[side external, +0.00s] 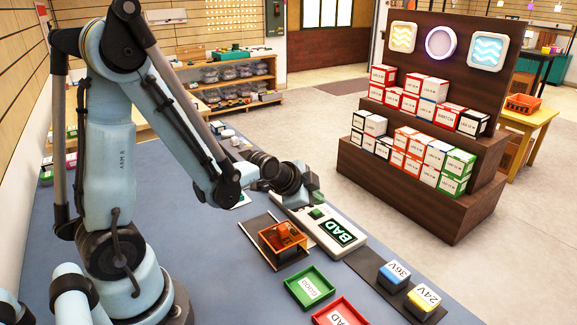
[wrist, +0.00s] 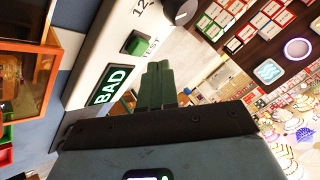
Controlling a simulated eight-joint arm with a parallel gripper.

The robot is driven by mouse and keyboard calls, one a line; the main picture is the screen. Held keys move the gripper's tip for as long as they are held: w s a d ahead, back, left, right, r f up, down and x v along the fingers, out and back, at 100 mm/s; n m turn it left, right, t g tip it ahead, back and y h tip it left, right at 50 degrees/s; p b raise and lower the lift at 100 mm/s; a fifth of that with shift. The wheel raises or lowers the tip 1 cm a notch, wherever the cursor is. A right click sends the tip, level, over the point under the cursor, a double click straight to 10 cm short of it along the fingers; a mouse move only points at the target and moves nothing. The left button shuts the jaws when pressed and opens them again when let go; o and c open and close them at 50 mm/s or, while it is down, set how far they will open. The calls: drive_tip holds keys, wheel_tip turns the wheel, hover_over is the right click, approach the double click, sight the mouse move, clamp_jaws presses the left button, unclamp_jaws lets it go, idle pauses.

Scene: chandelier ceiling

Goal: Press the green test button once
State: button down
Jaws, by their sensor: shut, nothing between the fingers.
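The white tester (side external: 290,198) stands on the blue-grey bench, with a lit display (side external: 338,232) reading "BAD". Its green test button (side external: 317,212) sits just above the display. In the wrist view the green button (wrist: 138,43) is beside the word "TEST", with the display (wrist: 108,86) below it. My gripper (wrist: 160,72) is shut and empty; its dark green fingers are close together, right of and below the button in that view. I cannot tell the exact gap.
An orange tray (side external: 270,237) with an orange-brown item sits in front of the tester. A green tray (side external: 298,292) and a red tray (side external: 326,318) lie nearer. Blocks marked 36V (side external: 394,276) and 24V (side external: 423,301) stand at right. A dial (wrist: 180,12) is above the button.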

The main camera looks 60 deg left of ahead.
drive_tip(key=shift+r, duration=2.35)
drive_tip(key=n+g+h, duration=0.1)
drive_tip(key=n+g, duration=0.1)
drive_tip(key=n, duration=0.5)
approach(314, 213)
drive_tip(key=s+d+r, duration=0.5)
drive_tip(key=d+r, duration=0.1)
drive_tip(key=shift+s+f+n, duration=0.25)
drive_tip(key=shift+s+n, duration=0.15)
drive_tip(key=shift+s, duration=0.1)
